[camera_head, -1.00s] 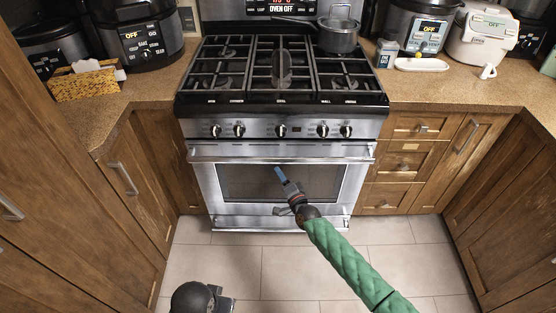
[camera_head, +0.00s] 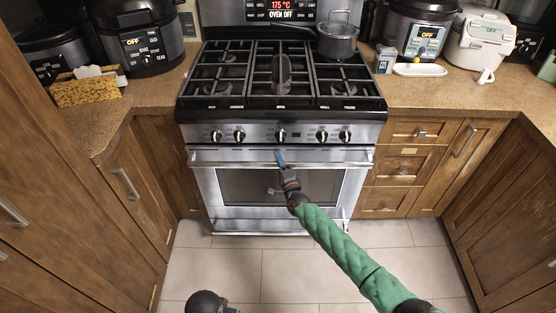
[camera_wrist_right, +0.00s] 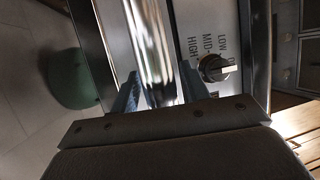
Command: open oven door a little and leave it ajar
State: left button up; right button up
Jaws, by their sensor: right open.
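The oven door (camera_head: 240,188) is a steel front with a dark window below the stove's knobs, and it looks shut. Its long horizontal handle bar (camera_head: 225,156) runs across the top of the door. My right gripper (camera_head: 280,157) is at the middle of the handle. In the right wrist view the handle bar (camera_wrist_right: 150,45) runs between the two blue-grey fingers of my right gripper (camera_wrist_right: 158,92), which are open around it. Whether the fingers touch the bar is not clear. Part of my left arm shows at the bottom edge of the head view; its gripper is not visible.
A pot (camera_head: 337,42) stands on the back right of the stovetop (camera_head: 281,100). Wooden cabinets (camera_head: 80,190) close in on the left, and drawers (camera_head: 402,160) stand right of the oven. The tiled floor (camera_head: 290,275) before the oven is clear.

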pick_arm(q)
jog(key=shift+f, duration=0.45)
pick_arm(e)
jog(key=shift+w+a, duration=0.15)
jog(key=shift+w, duration=0.2)
